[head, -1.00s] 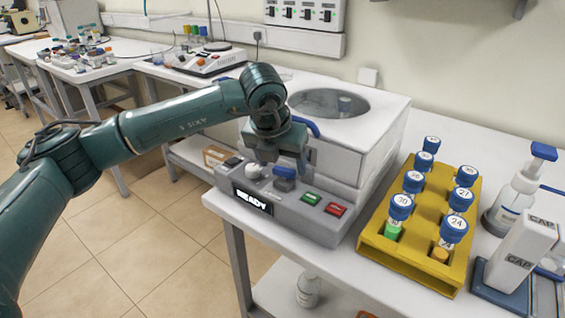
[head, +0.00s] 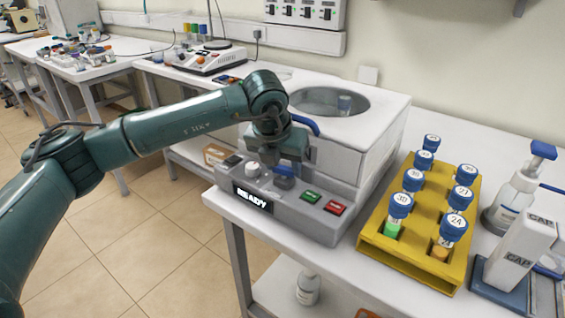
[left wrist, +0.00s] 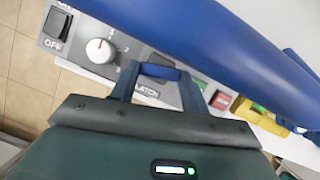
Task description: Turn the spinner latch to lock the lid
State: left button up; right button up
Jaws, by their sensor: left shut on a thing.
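The grey and white centrifuge (head: 375,150) stands on the bench with its lid (head: 330,101) down and a round window in it. Its display reads READY. The blue spinner latch (head: 284,170) is on the sloped front panel, between the white knob and the green button. My left gripper (head: 285,165) is over the panel, pointing down, and shut on the latch. In the left wrist view the blue latch (left wrist: 160,72) lies between the two fingers, above the label LATCH. The blue lid handle (head: 305,125) is partly hidden behind my gripper. My right gripper is not in view.
A white knob (head: 253,169), a green button (head: 311,197) and a red button (head: 335,208) sit close to the latch. A yellow rack (head: 380,248) with several blue-capped tubes stands to the right. The blue handle (left wrist: 230,45) crosses close above the fingers in the left wrist view.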

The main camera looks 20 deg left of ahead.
pick_arm(q)
jog(key=shift+a+f+m+h+b, duration=0.1)
jog(key=shift+f+m+h+b, duration=0.15)
jog(key=shift+m+b, duration=0.4)
jog(key=shift+r+m+b, duration=0.1)
jog(key=shift+m+b, duration=0.15)
jog(key=shift+b, duration=0.05)
jog(key=shift+r+m+h, duration=0.1)
jog(key=shift+m+h, duration=0.25)
jog(key=shift+m, duration=0.15)
jog(key=shift+r, duration=0.1)
jog(key=o, duration=0.6)
jog(key=shift+c, duration=0.2)
jog(key=o, duration=0.4)
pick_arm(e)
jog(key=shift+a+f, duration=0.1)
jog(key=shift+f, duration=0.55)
pick_arm(q)
jog(key=v, duration=1.3)
jog(key=shift+w+r+b, duration=0.1)
jog(key=shift+r+b, duration=0.05)
jog(key=shift+b, duration=0.2)
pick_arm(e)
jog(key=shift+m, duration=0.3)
